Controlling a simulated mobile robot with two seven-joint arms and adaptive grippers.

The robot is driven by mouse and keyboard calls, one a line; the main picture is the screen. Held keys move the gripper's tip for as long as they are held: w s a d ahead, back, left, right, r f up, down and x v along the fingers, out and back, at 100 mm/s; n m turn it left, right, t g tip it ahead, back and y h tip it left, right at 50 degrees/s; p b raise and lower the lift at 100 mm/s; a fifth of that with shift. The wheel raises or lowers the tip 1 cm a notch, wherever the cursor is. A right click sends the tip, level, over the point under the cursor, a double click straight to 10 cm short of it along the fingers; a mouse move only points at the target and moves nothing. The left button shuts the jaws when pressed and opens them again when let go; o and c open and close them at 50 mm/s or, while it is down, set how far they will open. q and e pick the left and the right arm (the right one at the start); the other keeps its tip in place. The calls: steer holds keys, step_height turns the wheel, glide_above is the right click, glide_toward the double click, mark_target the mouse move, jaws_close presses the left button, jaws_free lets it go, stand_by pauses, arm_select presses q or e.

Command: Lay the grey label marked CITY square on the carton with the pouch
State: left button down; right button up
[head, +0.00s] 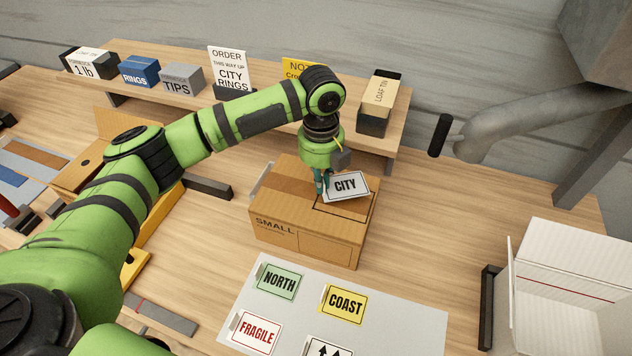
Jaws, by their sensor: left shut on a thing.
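The grey label marked CITY (347,186) is in my left gripper (322,184), which is shut on its left edge. The label is over the top of a brown carton (280,207) marked SMALL, and it looks slightly turned against the carton's edges. I cannot tell whether it touches the top. A dark outline (350,213) on the carton top is partly covered by the label. A pale flap-like piece (262,178) shows at the carton's left side; I cannot tell if it is the pouch. My right gripper is out of view.
A pale sheet (405,330) in front holds labels NORTH (279,282), COAST (344,304), FRAGILE (257,333) and one with arrows (330,349). A shelf (225,108) with boxes and an ORDER card (229,72) stands behind. A white box (570,280) is at right.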

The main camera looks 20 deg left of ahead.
mark_target(314, 208)
arm_select(q)
steer(key=m, duration=0.1)
steer(key=w+m, duration=0.1)
steer(key=m, duration=0.1)
steer(key=shift+w+r+p, duration=0.1)
steer(key=shift+r+p, duration=0.05)
steer(key=shift+p, duration=0.2)
steer(key=m, duration=0.3)
steer(key=shift+w, duration=0.35)
steer(key=shift+p, duration=0.3)
steer(key=shift+r+p, duration=0.1)
steer(key=shift+p, duration=0.4)
step_height(314, 208, down, 2)
steer(key=shift+f+b, duration=0.25)
steer(key=shift+b, duration=0.35)
steer(key=shift+f, duration=0.7)
steer(key=shift+f, duration=0.25)
